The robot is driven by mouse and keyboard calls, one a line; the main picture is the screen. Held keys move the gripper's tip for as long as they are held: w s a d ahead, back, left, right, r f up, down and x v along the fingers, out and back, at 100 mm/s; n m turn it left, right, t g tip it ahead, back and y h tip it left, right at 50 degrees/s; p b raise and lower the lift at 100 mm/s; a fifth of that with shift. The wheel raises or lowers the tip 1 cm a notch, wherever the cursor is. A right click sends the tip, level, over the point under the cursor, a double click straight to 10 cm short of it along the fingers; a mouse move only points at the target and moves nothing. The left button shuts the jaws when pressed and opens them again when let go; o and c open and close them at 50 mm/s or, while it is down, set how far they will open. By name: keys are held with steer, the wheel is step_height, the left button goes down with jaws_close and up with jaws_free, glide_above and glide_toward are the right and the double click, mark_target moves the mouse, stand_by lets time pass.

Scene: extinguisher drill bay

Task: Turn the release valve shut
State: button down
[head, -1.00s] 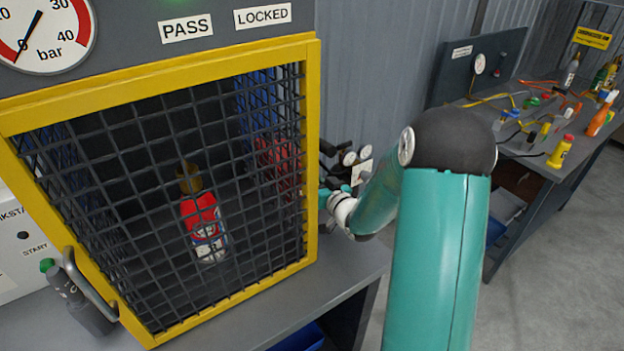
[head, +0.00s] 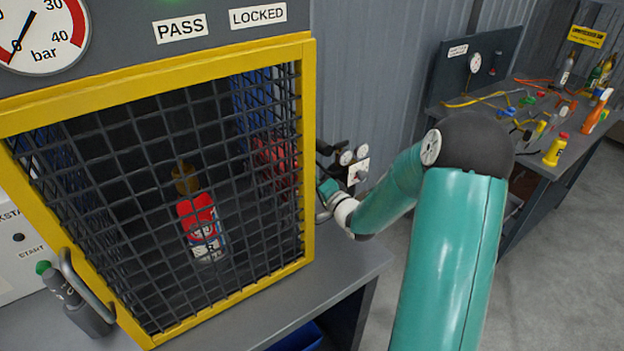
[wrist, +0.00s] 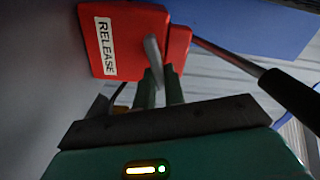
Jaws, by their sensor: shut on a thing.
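The release valve (wrist: 110,40) is a red block with a white RELEASE label, at the top of the wrist view. A grey lever (wrist: 152,52) stands out from its face. My gripper (wrist: 160,84) has its two fingers close together at the lower end of this lever, shut on it. In the head view my wrist reaches to the right side of the yellow-framed cage (head: 308,150). The fingertips and the valve are not clear there. The bar gauge (head: 38,30) at the upper left has its needle near 0.
A red extinguisher (head: 200,222) stands inside the mesh cage, under PASS and LOCKED labels. A black-gripped rod (wrist: 290,95) lies close to the right of my fingers in the wrist view. A cluttered bench (head: 500,125) stands at the right.

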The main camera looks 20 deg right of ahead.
steer(key=shift+d+f+m, duration=0.1)
steer(key=shift+m, duration=0.9)
steer(key=shift+d+f+m, duration=0.1)
steer(key=shift+m, duration=0.9)
steer(key=c, duration=1.5)
jaws_free()
steer(key=s, duration=0.4)
steer(key=s+d, duration=0.1)
steer(key=s, duration=0.4)
steer(key=s+d, duration=0.1)
steer(key=s, duration=0.3)
steer(key=shift+s+d, duration=0.25)
steer(key=shift+s, duration=0.15)
